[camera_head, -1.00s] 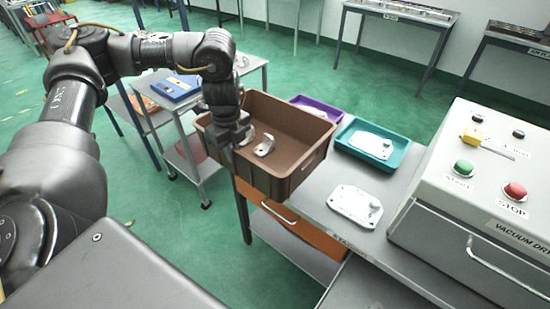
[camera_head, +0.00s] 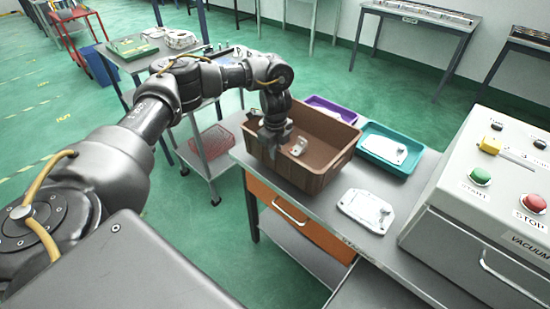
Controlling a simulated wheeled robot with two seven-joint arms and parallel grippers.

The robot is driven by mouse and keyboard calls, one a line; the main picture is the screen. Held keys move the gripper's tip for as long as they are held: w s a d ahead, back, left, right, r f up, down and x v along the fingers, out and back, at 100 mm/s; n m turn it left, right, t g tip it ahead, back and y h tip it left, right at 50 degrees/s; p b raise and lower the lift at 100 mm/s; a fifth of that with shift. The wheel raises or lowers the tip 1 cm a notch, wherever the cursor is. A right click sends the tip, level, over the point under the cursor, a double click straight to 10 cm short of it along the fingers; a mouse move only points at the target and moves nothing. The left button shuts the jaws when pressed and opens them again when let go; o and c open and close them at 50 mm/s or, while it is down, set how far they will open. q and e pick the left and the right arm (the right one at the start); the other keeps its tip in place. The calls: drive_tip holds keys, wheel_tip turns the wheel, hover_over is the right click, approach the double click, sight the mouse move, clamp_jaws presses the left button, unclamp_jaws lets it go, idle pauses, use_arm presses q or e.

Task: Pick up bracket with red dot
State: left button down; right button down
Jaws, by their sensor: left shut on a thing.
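A brown crate (camera_head: 331,164) stands on the grey bench, and my left gripper (camera_head: 272,148) reaches down into its left part. The gripper is shut on a part that its own fingers and wrist mostly hide, seemingly a metal bracket. Another light metal bracket (camera_head: 298,146) lies in the crate just right of the fingers. A small pale shape shows left of the wrist, too small to tell. No red dot can be made out on any bracket. My right gripper is not in view.
A flat white casting (camera_head: 366,211) lies on the bench (camera_head: 395,255). The vacuum dryer box (camera_head: 450,225) stands at the right. Its near-side bench surface is partly clear.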

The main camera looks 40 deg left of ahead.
use_arm(q)
drive_tip(key=shift+w+f, duration=0.1)
drive_tip(key=shift+f, duration=1.4)
drive_tip(key=c, duration=2)
unclamp_jaws()
drive_tip(key=shift+f, duration=0.2)
drive_tip(key=o, duration=0.5)
drive_tip(key=shift+r, duration=0.1)
drive_tip(key=shift+c, duration=0.2)
